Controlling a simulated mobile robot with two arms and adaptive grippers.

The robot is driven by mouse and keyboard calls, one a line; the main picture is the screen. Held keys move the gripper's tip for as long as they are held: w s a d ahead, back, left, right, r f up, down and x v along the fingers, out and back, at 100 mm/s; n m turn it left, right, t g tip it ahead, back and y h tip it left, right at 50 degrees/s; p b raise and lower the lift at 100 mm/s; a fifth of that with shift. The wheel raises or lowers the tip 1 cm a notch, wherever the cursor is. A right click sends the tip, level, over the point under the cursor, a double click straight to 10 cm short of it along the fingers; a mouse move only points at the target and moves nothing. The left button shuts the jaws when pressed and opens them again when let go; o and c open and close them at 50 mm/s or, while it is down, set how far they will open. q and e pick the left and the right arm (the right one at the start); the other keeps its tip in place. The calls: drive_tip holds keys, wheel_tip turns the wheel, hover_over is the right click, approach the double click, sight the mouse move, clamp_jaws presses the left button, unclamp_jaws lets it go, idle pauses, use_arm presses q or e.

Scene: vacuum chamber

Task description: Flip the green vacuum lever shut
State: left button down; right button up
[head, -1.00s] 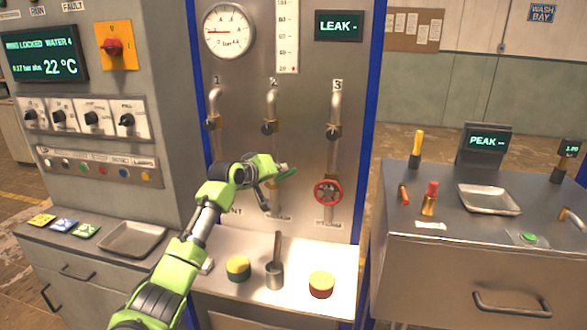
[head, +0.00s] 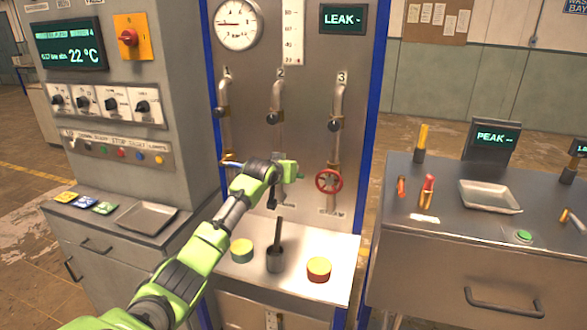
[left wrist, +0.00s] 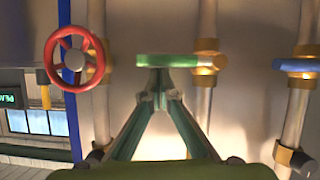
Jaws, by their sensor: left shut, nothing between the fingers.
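The green vacuum lever (left wrist: 165,60) lies horizontally across the middle pipe in the left wrist view, at a brass clamp (left wrist: 206,62). My left gripper (left wrist: 160,98) is shut and empty, its fingertips right at the lever's free half; I cannot tell whether they touch. In the head view my left gripper (head: 288,170) is in front of the middle pipe and hides most of the lever. My right gripper is not in view.
A red handwheel (head: 329,181) is on the pipe to the right, and a blue lever (head: 232,163) on the pipe to the left. The display reads LEAK (head: 343,18).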

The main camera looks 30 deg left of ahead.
use_arm(q)
drive_tip(key=shift+f, duration=0.2)
idle(0.3)
drive_tip(key=s+d+r, duration=0.2)
drive_tip(key=s+r, duration=0.6)
drive_tip(key=shift+d+r, duration=0.15)
drive_tip(key=shift+r, duration=0.1)
idle(0.4)
idle(0.4)
